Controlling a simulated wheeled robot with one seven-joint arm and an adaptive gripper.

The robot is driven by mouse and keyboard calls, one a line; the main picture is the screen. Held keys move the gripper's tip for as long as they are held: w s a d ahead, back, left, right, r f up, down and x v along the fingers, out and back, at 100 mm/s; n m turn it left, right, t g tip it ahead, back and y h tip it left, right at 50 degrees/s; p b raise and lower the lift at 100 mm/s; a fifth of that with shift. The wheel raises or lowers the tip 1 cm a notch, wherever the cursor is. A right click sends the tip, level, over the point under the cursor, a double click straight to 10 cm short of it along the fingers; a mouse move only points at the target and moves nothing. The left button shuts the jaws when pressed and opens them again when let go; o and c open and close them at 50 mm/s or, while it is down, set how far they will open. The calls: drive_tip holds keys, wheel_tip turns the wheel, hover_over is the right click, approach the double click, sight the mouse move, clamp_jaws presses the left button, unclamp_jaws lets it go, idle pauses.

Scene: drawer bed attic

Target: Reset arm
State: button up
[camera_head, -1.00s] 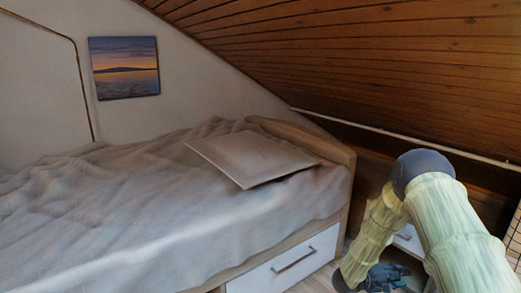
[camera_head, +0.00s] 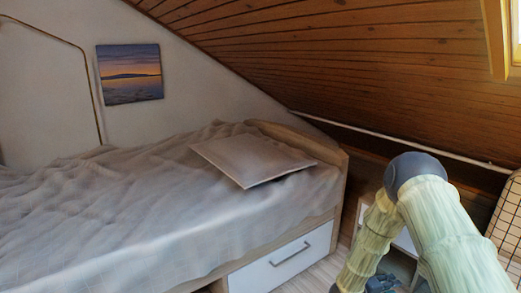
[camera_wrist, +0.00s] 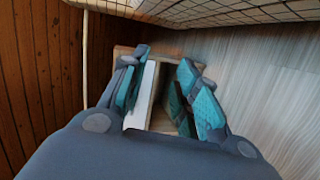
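My gripper (camera_wrist: 165,85) is open in the wrist view, its two teal-padded fingers spread apart with nothing held between them. In the head view my arm bends down at the right, and only part of the dark gripper (camera_head: 385,284) shows at the bottom edge. Beyond the fingers in the wrist view is a small wooden cabinet with a white panel (camera_wrist: 146,92). In the head view, a white-fronted cabinet (camera_head: 405,240) shows partly behind my arm.
A bed with a rumpled grey cover (camera_head: 130,215) and a pillow (camera_head: 252,160) fills the left and middle. Its white drawer (camera_head: 285,262) is shut. A sloped wooden ceiling (camera_head: 350,70) hangs above. Wooden floor (camera_wrist: 265,90) is clear.

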drive_tip(key=s+a+r+m+y+p, duration=0.1)
drive_tip(key=s+a+r+y+p, duration=0.35)
drive_tip(key=s+a+p, duration=0.45)
drive_tip(key=s+a+r+y+p, duration=0.3)
drive_tip(key=s+a+y+p, duration=0.2)
drive_tip(key=s+p, duration=0.7)
drive_tip(key=s+a+r+m+g+y+p, duration=0.1)
drive_tip(key=s+a+r+p, duration=0.2)
drive_tip(key=s+r+p, duration=0.2)
drive_tip(key=s+a+r+m+g+y+p, duration=0.1)
drive_tip(key=s+r+p, duration=0.4)
drive_tip(key=s, duration=0.6)
drive_tip(key=s+a+r+m+g+y+p, duration=0.1)
drive_tip(key=s+a+r+g+y+p, duration=0.1)
drive_tip(key=s, duration=0.7)
wheel_tip(320, 180, up, 3)
drive_tip(key=a+g+p, duration=0.1)
drive_tip(key=a+p, duration=0.1)
drive_tip(key=p, duration=0.1)
drive_tip(key=shift+a+y, duration=0.3)
drive_tip(key=shift+y, duration=0.05)
